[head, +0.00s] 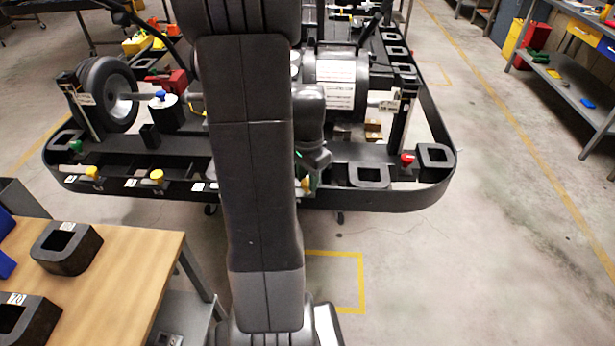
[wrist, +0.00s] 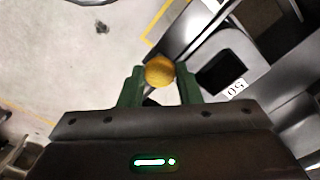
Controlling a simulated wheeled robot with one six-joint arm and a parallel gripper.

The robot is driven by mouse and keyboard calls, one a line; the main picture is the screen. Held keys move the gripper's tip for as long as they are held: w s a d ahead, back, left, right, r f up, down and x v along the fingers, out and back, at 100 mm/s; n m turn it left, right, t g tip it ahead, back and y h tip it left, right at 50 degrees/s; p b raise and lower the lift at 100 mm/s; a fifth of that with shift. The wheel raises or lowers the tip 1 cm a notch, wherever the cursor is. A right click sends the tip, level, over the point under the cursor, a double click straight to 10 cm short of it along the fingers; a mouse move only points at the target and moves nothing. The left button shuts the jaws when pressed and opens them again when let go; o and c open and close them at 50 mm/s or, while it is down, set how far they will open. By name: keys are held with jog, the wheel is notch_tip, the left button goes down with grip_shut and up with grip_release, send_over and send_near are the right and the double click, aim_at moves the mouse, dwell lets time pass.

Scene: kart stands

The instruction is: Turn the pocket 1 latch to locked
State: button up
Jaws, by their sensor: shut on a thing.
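My gripper (wrist: 160,85) has green fingers, and in the wrist view they are shut on a round yellow latch knob (wrist: 159,71). In the head view my gripper (head: 308,184) is at the front rail of the kart frame, right of my arm link, with the yellow knob (head: 305,184) just showing between its fingers. Two other yellow knobs, one far left (head: 92,172) and one left of my arm (head: 157,176), sit on the same rail. I cannot read which pocket number belongs to the held knob, nor tell its turn angle.
A black block pocket (wrist: 228,60) with a white label is beside my gripper. A red knob (head: 407,158) and a green knob (head: 76,146) are on the kart frame. A wooden table (head: 130,265) with black blocks stands front left. The floor at right is clear.

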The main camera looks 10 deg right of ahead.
jog(key=o, duration=1)
jog(key=shift+c, duration=0.2)
jog(key=shift+r, duration=0.1)
notch_tip(320, 180, up, 14)
jog(key=shift+f, duration=0.25)
notch_tip(320, 180, down, 14)
jog(key=shift+r, duration=0.15)
jog(key=shift+r, duration=0.1)
dwell(0.4)
